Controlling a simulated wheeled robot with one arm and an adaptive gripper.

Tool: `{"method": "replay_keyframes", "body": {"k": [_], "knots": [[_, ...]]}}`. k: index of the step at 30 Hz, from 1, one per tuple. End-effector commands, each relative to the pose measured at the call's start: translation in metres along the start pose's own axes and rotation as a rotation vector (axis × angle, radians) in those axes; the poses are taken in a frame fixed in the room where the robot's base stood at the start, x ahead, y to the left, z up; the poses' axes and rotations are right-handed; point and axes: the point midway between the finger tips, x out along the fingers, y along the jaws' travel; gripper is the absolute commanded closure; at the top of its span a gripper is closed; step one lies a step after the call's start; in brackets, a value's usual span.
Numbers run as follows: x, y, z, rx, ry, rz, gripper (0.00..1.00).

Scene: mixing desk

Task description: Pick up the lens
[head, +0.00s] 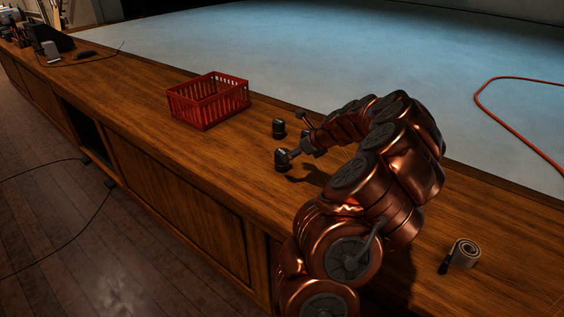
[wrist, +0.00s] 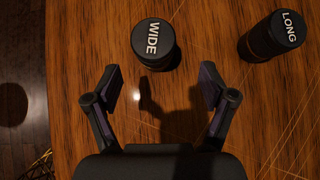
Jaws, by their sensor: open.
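Two dark cylindrical lenses stand upright on the wooden desk. The lens marked WIDE (wrist: 153,44) is just ahead of my gripper (wrist: 160,88) in the wrist view, slightly left of the middle line. The lens marked LONG (wrist: 272,37) stands to its right, outside the fingers' span. My gripper is open and empty, with bare wood and shadow between its fingers. The head view does not clearly show the gap to the fingers.
A red slatted basket (head: 208,100) stands on the desk (head: 180,160) left of the lenses. A rolled grey strip (head: 463,254) lies at the right. An orange cable (head: 520,125) lies on the blue surface behind. The desk's front edge drops to a wooden floor.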

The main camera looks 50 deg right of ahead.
Motion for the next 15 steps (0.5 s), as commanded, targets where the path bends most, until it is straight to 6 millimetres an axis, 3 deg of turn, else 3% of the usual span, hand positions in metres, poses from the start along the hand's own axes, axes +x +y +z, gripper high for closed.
{"method": "replay_keyframes", "body": {"k": [15], "knots": [[0.053, 0.008, 0.0, -0.005, 0.002, 0.003, 0.17]]}}
